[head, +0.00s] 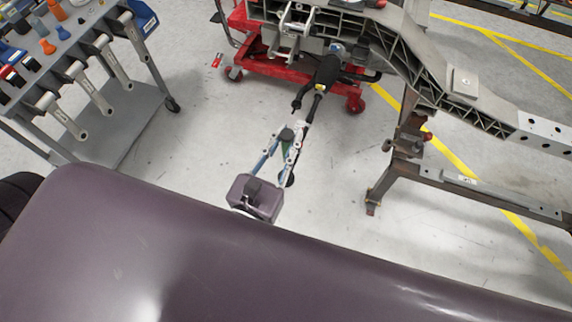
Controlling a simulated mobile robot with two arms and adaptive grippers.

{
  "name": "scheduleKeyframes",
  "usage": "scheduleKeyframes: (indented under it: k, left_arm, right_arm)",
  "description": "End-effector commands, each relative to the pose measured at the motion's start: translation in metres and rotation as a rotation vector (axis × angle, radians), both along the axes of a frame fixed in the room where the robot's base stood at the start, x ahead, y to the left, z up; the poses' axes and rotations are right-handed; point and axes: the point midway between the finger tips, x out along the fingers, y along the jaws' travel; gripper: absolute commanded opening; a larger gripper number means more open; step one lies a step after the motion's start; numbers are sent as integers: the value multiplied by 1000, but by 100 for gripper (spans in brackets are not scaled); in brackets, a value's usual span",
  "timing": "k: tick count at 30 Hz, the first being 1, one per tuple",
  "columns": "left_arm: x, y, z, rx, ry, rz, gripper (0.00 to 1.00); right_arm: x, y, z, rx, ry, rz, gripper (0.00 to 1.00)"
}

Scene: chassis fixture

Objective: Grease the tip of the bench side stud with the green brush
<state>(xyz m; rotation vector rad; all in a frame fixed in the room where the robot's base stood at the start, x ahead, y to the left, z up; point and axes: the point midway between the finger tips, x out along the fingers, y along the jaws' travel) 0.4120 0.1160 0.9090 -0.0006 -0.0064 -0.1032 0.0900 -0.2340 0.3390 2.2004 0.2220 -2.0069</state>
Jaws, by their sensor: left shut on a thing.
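My left gripper (292,142) is in the middle of the head view, pointing away from me above the floor. Just beyond the fingertips is a black part (327,72) with a small yellow spot, hanging at the near side of the chassis (390,40). I cannot tell whether the gripper touches it. The bench side stud is too small to make out. My right gripper is not in view.
A red wheeled lift (270,68) stands under the chassis. A brown steel stand (480,190) is at the right. A grey tool cart (95,60) with wrenches and coloured bottles is at the left. The grey floor between cart and lift is clear.

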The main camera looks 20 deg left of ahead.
Motion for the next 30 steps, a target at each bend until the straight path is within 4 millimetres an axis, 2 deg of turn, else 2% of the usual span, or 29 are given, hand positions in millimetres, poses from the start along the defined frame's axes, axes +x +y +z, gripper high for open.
scheduleKeyframes:
  k: [21,30]
  left_arm:
    - [0,0,39,-1,-1,0,0]
    - [0,0,43,0,-1,0,0]
  right_arm:
    - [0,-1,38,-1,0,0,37]
    - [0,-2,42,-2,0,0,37]
